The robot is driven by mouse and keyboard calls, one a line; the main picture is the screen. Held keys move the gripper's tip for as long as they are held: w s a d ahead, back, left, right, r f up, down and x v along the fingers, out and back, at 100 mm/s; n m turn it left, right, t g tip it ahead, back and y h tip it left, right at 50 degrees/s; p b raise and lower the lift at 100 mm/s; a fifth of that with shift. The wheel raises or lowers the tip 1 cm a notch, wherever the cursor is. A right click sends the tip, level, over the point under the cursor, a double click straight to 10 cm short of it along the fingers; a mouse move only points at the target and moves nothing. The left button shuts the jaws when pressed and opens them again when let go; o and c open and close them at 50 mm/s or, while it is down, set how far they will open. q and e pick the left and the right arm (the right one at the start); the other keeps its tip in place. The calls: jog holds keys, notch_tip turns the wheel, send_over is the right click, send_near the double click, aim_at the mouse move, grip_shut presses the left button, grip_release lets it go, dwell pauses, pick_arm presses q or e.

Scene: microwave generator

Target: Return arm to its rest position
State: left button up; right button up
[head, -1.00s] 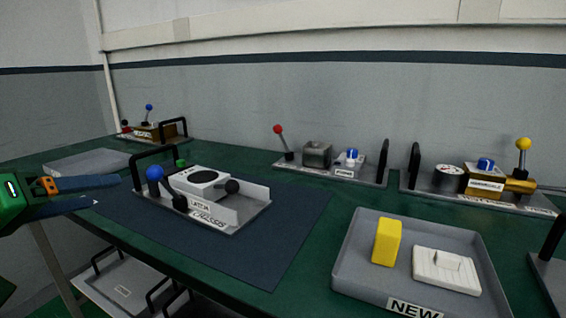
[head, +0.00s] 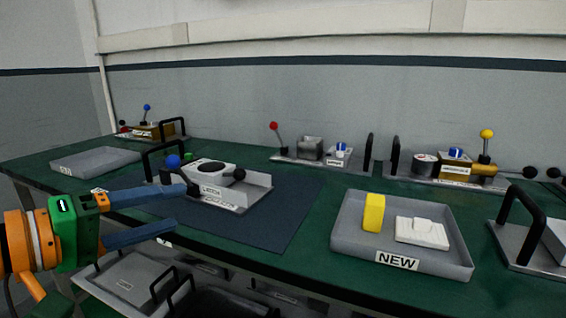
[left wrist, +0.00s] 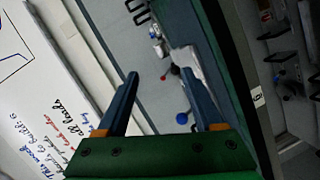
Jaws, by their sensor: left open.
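My left gripper (head: 180,210) comes in from the left in the head view, with green body and two blue fingers apart. Nothing is between the fingers. Its upper fingertip overlaps, in the picture, the near left part of a grey fixture (head: 257,192) with a white box, a blue ball knob (head: 173,162) and a black knob on it. I cannot tell from this view how far apart they are. In the left wrist view the fingers (left wrist: 171,100) are spread, with the fixtures far beyond them. My right gripper is not in view.
The fixture stands on a dark mat (head: 285,215) on the green table (head: 325,180). A grey NEW tray (head: 345,235) holds a yellow block (head: 374,212) and a white part (head: 422,232). Several lever fixtures line the back. An empty grey tray (head: 95,162) lies at the left. Shelves sit below.

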pick_arm(q)
jog(key=s+d+r+n+h, duration=0.2)
jog(key=d+n+h, duration=0.65)
jog(key=n, duration=0.25)
jog(key=w+a+f+n+t+y, duration=0.4)
jog(key=n+y, duration=0.3)
jog(key=n, duration=0.7)
jog(key=w+a+f+n+t+y, duration=0.1)
jog(key=a+f+n+t+y, duration=0.5)
jog(key=n, duration=0.9)
jog(key=s+a+f+n+g+y, duration=0.25)
jog(key=f+n+g+y, duration=0.45)
jog(key=f+n, duration=0.65)
jog(key=s+d+f+n+g+h, duration=0.1)
jog(key=s+d+f+n+g, duration=0.1)
jog(key=s+f+n+g, duration=0.6)
jog(key=s+d+f+n+g+h, duration=0.1)
jog(key=s+d+f+n+g, duration=0.2)
jog(key=s+f, duration=1)
notch_tip(320, 180, down, 15)
jog(key=g, duration=0.2)
jog(key=s+a+f+m+g, duration=0.1)
jog(key=s+a+f, duration=0.2)
jog(key=s+f, duration=0.9)
notch_tip(320, 180, up, 18)
jog(key=s+p, duration=0.1)
jog(key=p, duration=1.6)
jog(key=shift+f+p, duration=0.25)
jog(key=shift+p, duration=0.1)
